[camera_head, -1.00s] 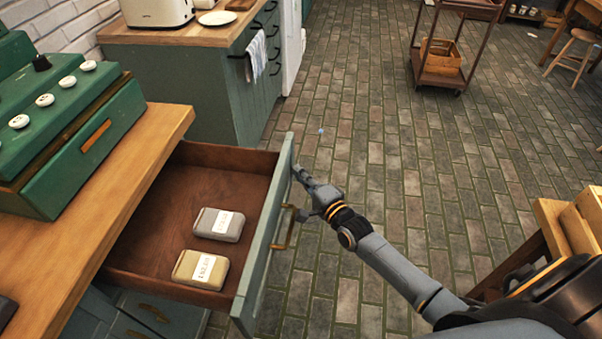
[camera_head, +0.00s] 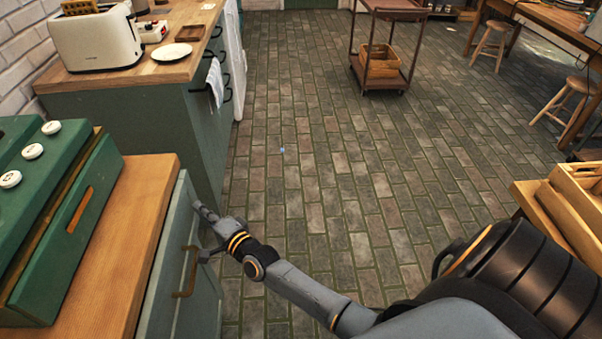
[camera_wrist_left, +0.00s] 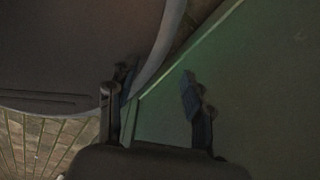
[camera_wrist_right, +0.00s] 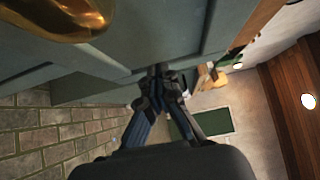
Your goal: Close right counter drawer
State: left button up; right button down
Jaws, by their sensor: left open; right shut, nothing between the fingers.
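The right counter drawer's grey-green front (camera_head: 179,262) sits flush under the wooden countertop (camera_head: 130,215) in the head view, its inside hidden. Its brass handle (camera_head: 186,272) shows on the front and also large at the top left of the right wrist view (camera_wrist_right: 70,12). My right gripper (camera_head: 202,212) is shut and empty, its fingertips at the drawer front near the upper far corner; I cannot tell whether they touch. In the right wrist view its fingers (camera_wrist_right: 160,75) meet against the front. My left gripper (camera_wrist_left: 155,90) is open and empty in the dim left wrist view, beside a green surface.
A farther counter holds a toaster (camera_head: 97,40) and a white plate (camera_head: 171,52). Wooden crates (camera_head: 572,215) stand at the right.

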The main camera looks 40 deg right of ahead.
aim_at(190, 215)
jog(key=w+a, duration=0.2)
jog(key=a, duration=0.1)
jog(key=shift+w+a+b, duration=0.15)
jog(key=shift+a+b, duration=0.05)
jog(key=shift+b, duration=0.15)
jog(key=shift+w+a, duration=0.35)
jog(key=shift+a, duration=0.1)
pick_arm(q)
jog(key=shift+s+d+f, duration=0.15)
jog(key=shift+s+f, duration=0.05)
jog(key=shift+f, duration=0.35)
pick_arm(e)
jog(key=shift+a+r, duration=0.1)
pick_arm(q)
jog(key=shift+w, duration=0.1)
pick_arm(e)
jog(key=shift+r, duration=0.1)
